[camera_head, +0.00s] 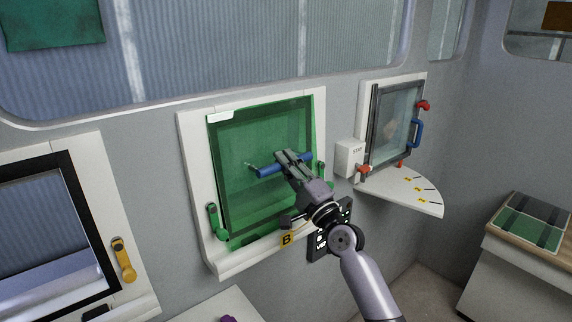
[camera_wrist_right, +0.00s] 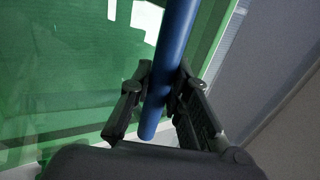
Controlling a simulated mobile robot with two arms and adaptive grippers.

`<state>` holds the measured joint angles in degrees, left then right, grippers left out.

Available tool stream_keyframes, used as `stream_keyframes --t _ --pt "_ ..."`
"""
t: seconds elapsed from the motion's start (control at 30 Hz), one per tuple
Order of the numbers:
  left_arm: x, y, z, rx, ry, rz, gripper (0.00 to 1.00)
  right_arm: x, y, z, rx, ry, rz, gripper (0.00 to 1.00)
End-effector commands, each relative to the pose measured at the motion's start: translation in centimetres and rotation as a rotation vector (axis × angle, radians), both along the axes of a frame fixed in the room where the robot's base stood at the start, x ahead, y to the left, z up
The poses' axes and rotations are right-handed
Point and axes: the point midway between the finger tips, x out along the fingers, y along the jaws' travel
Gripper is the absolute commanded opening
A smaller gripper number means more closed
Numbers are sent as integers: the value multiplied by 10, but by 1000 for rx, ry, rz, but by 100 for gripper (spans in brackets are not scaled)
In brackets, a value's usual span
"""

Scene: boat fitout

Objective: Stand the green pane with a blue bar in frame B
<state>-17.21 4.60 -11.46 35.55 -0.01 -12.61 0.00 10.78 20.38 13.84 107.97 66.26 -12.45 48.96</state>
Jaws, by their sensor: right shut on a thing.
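The green pane (camera_head: 240,145) is see-through and stands nearly upright in front of frame B (camera_head: 197,160). Its top edge looks tilted relative to the white frame. Whether its lower edge rests in the frame's sill cannot be told. The blue bar (camera_head: 268,171) crosses the middle of the pane. My right gripper (camera_head: 287,158) is shut on the blue bar. In the right wrist view the bar (camera_wrist_right: 168,60) runs between the two fingers, with the green pane (camera_wrist_right: 60,80) behind. A yellow label B (camera_head: 287,239) is on the sill. My left gripper is not in view.
Green latches (camera_head: 214,220) sit at the frame's sides. To the left is a frame with a yellow latch (camera_head: 124,260). To the right, a dark-edged pane (camera_head: 388,125) with a blue handle stands above a white corner shelf (camera_head: 400,188). A counter (camera_head: 510,250) is at far right.

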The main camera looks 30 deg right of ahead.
Motion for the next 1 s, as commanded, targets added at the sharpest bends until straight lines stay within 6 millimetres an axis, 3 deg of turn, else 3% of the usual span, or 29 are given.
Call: stream_keyframes --t 0.4,0.43,0.5,0.77,1.0 --pt "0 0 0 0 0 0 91 0 0 2 -1 -4 -2 0" --pt "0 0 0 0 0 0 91 0 0 2 -2 -4 -1 19" --pt "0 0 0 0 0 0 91 0 0 2 -1 -4 0 23" --pt "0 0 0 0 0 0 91 0 0 1 -1 -1 0 40" --pt "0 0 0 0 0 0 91 1 1 -5 0 11 2 42"
